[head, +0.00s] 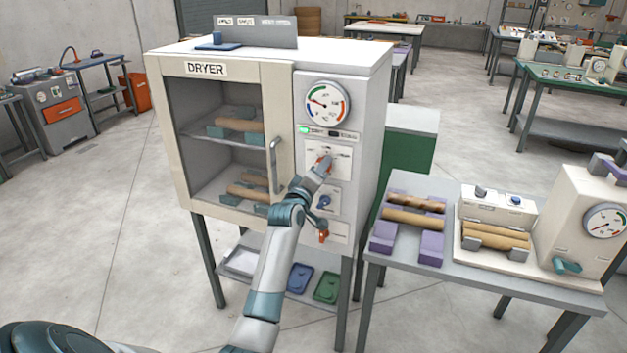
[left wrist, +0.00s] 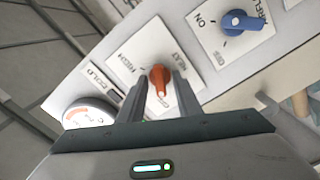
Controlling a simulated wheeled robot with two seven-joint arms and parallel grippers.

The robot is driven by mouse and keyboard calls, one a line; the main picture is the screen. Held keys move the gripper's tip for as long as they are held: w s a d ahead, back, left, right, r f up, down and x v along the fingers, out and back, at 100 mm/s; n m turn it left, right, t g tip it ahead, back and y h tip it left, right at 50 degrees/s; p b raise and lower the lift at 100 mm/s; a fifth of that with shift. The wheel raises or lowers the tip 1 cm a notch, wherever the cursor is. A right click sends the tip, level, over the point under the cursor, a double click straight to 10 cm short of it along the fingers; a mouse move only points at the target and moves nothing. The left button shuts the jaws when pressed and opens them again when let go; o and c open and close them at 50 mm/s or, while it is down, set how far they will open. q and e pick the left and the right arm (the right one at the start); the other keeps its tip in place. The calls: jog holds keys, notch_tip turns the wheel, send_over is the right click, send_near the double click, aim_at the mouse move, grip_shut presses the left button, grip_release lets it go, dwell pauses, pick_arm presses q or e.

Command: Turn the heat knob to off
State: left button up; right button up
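The dryer (head: 220,69) is a cream cabinet with a control column on its right side. The heat knob (left wrist: 160,78) is orange and sits on a white plate with the words HEAT and HIGH. Its narrow end, with a pale mark, points down toward the gripper's palm in the left wrist view. My left gripper (left wrist: 159,84) is open, with one finger on each side of the knob and a small gap visible at each side. In the head view my left gripper (head: 323,167) is at the heat plate (head: 343,153) and hides most of the knob.
A blue airflow knob (left wrist: 235,22) is beside the heat plate, below it in the head view. The door handle (head: 274,165) stands out left of my gripper. A table (head: 400,262) with wooden pieces is at the right.

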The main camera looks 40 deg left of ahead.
pick_arm(q)
jog(key=b+v, duration=0.4)
jog(key=v, duration=1.3)
jog(key=shift+s, duration=0.15)
jog(key=shift+d, duration=0.1)
jog(key=d+f+m+g+h, duration=0.1)
jog(key=d+f+m+g, duration=0.25)
jog(key=f, duration=1.55)
jog(key=d+f+m+g+h, duration=0.25)
jog(key=d+f, duration=0.25)
jog(key=f, duration=1.5)
jog(key=s+d+f+m+g+b, duration=0.1)
jog(key=s+d+f+m+g, duration=0.15)
jog(key=s+f, duration=0.65)
jog(key=s+d+f+m+g, duration=0.25)
jog(key=s+f, duration=0.35)
jog(key=f, duration=0.6)
jog(key=s+d+f+m+g, duration=0.1)
jog(key=s+f, duration=0.5)
jog(key=s, duration=0.7)
jog(key=s+d+f+m+g, duration=0.2)
jog(key=s+f, duration=0.5)
jog(key=s, duration=0.7)
jog(key=s+d+f+m+g, duration=0.2)
jog(key=s+f, duration=0.4)
jog(key=s, duration=0.7)
jog(key=shift+s+d+f+m+g, duration=0.2)
jog(key=shift+s+m+g, duration=0.15)
jog(key=shift+m, duration=0.35)
